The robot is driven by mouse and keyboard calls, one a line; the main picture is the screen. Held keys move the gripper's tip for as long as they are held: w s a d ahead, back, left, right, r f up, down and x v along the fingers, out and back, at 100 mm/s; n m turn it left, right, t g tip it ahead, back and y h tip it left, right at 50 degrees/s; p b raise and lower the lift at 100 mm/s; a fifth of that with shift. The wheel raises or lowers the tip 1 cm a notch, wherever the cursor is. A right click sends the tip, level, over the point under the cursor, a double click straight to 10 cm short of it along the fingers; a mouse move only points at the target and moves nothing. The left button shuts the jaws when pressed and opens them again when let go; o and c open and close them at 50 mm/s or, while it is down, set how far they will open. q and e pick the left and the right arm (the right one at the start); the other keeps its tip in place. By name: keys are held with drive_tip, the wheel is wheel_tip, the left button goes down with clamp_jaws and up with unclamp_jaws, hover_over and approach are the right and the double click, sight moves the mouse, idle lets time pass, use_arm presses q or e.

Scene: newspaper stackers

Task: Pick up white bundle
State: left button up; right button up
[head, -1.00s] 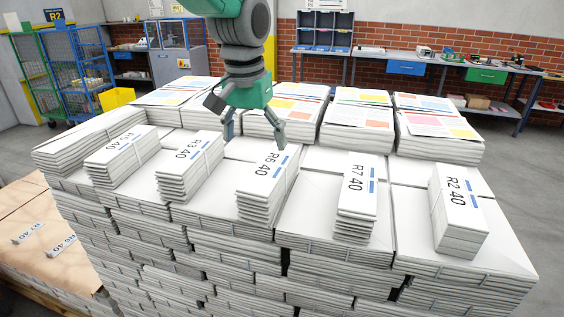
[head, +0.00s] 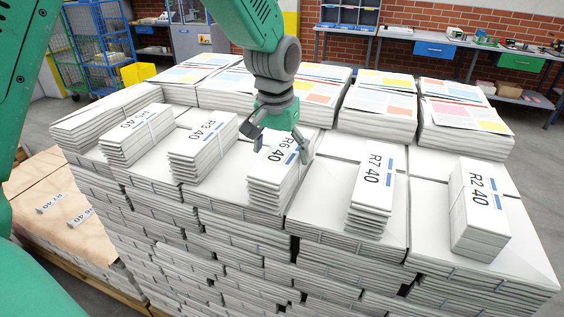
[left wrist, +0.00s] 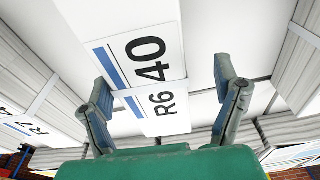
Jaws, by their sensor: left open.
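Several white bundles with printed labels lie on top of a large stack of white paper. The bundle labelled R6 40 (head: 272,185) is in the middle; it also shows in the left wrist view (left wrist: 135,50). My left gripper (head: 282,150) is open above the far end of this bundle, with one finger on each side of it. In the left wrist view the open fingers (left wrist: 165,90) show, and the bundle lies between them, nearer the left finger. I cannot tell whether a finger touches it. My right gripper is not identifiable in view.
Bundles R3 40 (head: 203,146) and R7 40 (head: 371,192) lie on either side, with R5 40 (head: 136,135) and R2 40 (head: 480,209) farther out. Stacks of coloured newspapers (head: 376,98) stand behind. A lower pallet (head: 50,183) is at the left.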

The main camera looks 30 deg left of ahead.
sight(286, 148)
use_arm(q)
drive_tip(key=shift+w+d+f, duration=0.1)
drive_tip(key=shift+d+f, duration=0.15)
drive_tip(key=shift+f, duration=0.35)
drive_tip(key=shift+w+d+f, duration=0.1)
drive_tip(key=shift+d+f, duration=0.1)
drive_tip(key=shift+f, duration=0.4)
drive_tip(key=shift+w+d+f, duration=0.25)
drive_tip(key=shift+d+f, duration=0.1)
drive_tip(key=shift+s+a, duration=0.15)
drive_tip(key=shift+a, duration=0.1)
drive_tip(key=c, duration=0.8)
drive_tip(key=shift+a, duration=0.25)
drive_tip(key=c, duration=1)
drive_tip(key=shift+d+r, duration=0.1)
drive_tip(key=shift+r, duration=0.4)
wheel_tip(286, 148, up, 9)
drive_tip(key=shift+r, duration=0.1)
